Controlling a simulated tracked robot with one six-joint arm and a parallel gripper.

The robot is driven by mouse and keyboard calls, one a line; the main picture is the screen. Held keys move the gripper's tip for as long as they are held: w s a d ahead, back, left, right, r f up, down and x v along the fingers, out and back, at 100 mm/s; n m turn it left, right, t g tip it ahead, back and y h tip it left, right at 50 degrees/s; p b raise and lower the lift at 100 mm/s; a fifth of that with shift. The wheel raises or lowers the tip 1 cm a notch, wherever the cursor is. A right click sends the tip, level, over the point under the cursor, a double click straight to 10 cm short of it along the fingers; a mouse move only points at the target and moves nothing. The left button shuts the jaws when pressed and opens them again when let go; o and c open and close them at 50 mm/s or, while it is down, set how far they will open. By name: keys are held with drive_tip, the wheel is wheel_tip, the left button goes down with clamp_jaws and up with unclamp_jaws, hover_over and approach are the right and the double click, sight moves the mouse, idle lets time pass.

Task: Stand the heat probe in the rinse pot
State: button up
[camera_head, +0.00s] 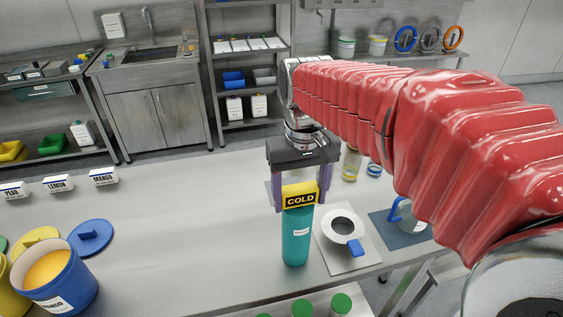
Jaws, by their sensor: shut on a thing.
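The yellow block marked COLD (300,196) looks like the head of the heat probe. My gripper (301,203) is shut on it, with one purple finger on each side. Directly below is a tall teal cylinder (296,238) with a small white label too small to read, upright near the table's front edge; it may be the rinse pot. The yellow head meets or overlaps the cylinder's top in the picture. Any stem below the head is hidden, and I cannot tell whether the head rests on the cylinder.
A blue-handled jug (408,219) stands on a dark blue mat. A blue tub (72,292) with orange contents is at left. The table's middle is clear.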

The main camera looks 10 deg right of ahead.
drive_tip(key=o, duration=1.1)
drive_tip(key=shift+r, duration=0.1)
wheel_tip(320, 180, up, 14)
drive_tip(key=shift+f, duration=0.2)
idle(0.5)
